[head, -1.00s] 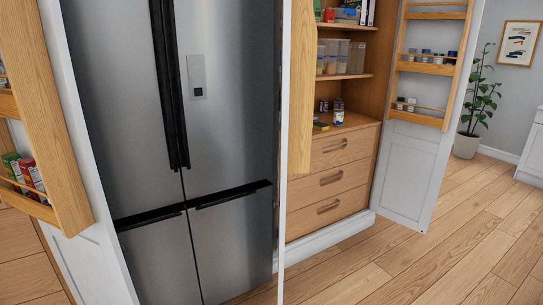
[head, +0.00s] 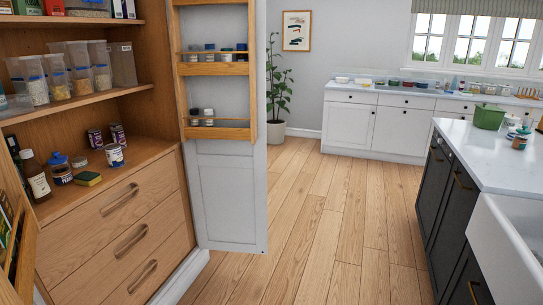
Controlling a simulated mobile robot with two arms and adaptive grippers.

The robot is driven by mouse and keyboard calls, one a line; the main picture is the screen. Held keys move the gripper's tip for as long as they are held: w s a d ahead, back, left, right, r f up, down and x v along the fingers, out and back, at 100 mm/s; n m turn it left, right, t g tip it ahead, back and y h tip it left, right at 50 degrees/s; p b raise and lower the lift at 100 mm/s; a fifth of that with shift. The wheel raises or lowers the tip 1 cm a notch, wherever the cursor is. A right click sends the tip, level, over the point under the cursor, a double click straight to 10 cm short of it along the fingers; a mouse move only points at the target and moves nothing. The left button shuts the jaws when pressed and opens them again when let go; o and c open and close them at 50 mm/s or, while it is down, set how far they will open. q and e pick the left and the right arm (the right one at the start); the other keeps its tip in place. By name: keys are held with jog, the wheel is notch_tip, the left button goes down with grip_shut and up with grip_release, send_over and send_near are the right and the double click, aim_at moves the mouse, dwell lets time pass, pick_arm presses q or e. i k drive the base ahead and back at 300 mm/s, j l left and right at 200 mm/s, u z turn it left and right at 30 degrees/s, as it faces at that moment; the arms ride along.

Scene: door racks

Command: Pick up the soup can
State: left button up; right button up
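Several small cans stand on the wooden counter of the pantry at the left. Two dark-labelled cans, one (head: 95,139) and another (head: 118,134), stand side by side toward the back. A white-labelled can (head: 115,156) stands in front of them. The labels are too small to read, so I cannot tell which is the soup can. Neither of my grippers is in view.
The open pantry door (head: 226,200) carries racks with jars. Wooden floor (head: 310,215) is clear between it and the dark island (head: 445,210) at right.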

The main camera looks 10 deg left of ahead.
aim_at(114, 152)
jog(key=i+u, duration=0.2)
jog(key=i, duration=0.2)
jog(key=i+l+u, duration=0.25)
jog(key=i, duration=0.15)
jog(key=i+u, duration=0.2)
jog(key=i, duration=0.2)
